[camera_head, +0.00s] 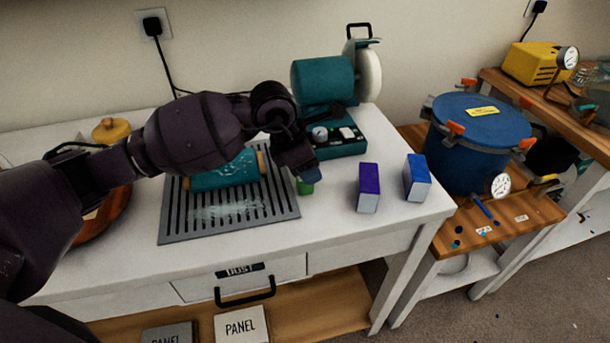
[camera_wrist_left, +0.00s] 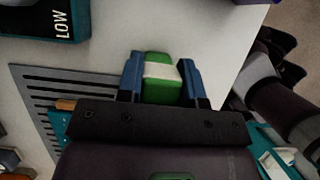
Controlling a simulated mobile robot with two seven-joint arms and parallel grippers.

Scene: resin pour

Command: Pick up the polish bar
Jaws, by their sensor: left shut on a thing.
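A green polish bar with a pale band (camera_wrist_left: 162,78) is between the two blue fingers of my left gripper (camera_wrist_left: 163,80) in the left wrist view. The fingers are shut on its sides. In the head view my left gripper (camera_head: 302,174) points down at the table, and only a small green part of the bar (camera_head: 305,187) shows beneath it. I cannot tell whether the bar touches the table. A purple box-shaped bar (camera_head: 368,188) and a blue one (camera_head: 417,178) stand upright to the right. My right gripper is not in view.
A slotted grey grate (camera_head: 230,222) with a teal roll (camera_head: 225,172) lies left of the gripper. A teal buffing machine (camera_head: 325,80) stands behind. The white table (camera_head: 330,225) is clear in front. A blue pot (camera_head: 470,150) is on a wooden bench at right.

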